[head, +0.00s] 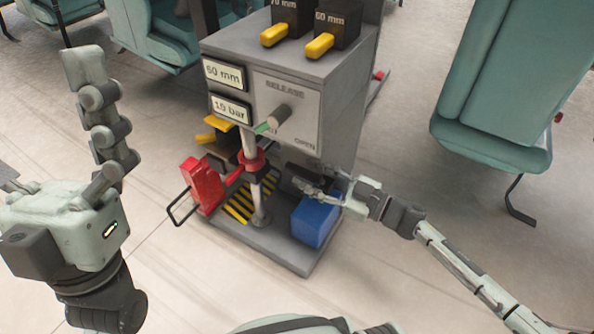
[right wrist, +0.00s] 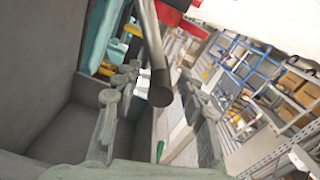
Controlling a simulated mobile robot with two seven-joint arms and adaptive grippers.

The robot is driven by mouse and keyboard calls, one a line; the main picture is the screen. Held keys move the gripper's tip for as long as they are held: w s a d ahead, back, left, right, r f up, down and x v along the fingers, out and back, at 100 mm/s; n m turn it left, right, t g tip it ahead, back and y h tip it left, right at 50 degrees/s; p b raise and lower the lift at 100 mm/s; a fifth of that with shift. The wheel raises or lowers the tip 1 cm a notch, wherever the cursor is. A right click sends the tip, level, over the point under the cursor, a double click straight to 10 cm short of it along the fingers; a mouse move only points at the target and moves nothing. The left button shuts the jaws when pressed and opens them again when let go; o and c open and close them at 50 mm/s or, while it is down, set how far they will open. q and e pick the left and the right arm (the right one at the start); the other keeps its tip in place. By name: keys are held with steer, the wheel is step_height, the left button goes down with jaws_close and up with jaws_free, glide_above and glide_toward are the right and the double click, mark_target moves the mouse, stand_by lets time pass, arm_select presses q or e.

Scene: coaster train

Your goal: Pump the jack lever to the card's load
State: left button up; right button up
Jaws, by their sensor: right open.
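The grey jack stand (head: 290,65) is in the middle of the head view. Its labels read "50 mm" (head: 224,73) and, apparently, "15 bar" (head: 230,109). The jack has a pale upright post with a red collar (head: 252,160). My right gripper (head: 303,183) is right of the post, fingers pointing left. In the right wrist view a dark rod (right wrist: 158,75), apparently the jack lever, has its round end between the open fingers, with space on both sides. My left gripper (head: 85,66) is at the left, away from the stand; its opening is unclear.
A blue box (head: 315,220) stands on the base just below my right gripper. A release knob (head: 278,118) sticks out above. A red part with a black wire loop (head: 203,186) is at the left. Two black blocks with yellow handles stand on top. Green seats (head: 500,85) are at the right.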

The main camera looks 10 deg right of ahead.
steer(key=shift+x, duration=1.85)
jaws_close()
steer(key=shift+f, duration=0.1)
